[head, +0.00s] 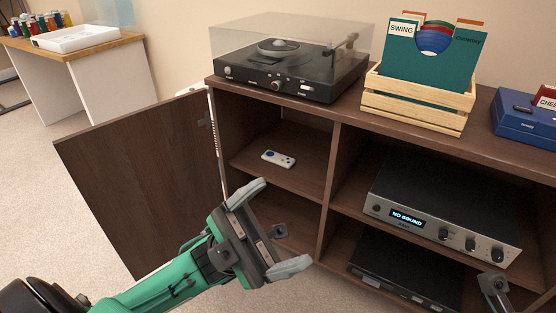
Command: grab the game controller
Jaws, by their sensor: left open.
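The game controller (278,158) is small and white with dark blue round parts. It lies flat on the upper shelf of the cabinet's left compartment, behind the open door. My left gripper (276,228) is open and empty in front of that compartment, lower in the picture than the controller and apart from it. One finger points up towards the shelf and the other lies lower right. A grey piece of what looks like my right gripper (495,289) shows at the bottom right edge; its jaws cannot be made out.
The cabinet door (145,180) stands open to the left. A turntable (290,70) and a wooden record crate (418,105) stand on top, with a blue box (522,118) at right. An amplifier (440,205) fills the right compartment's shelf. The divider (329,190) borders the left compartment.

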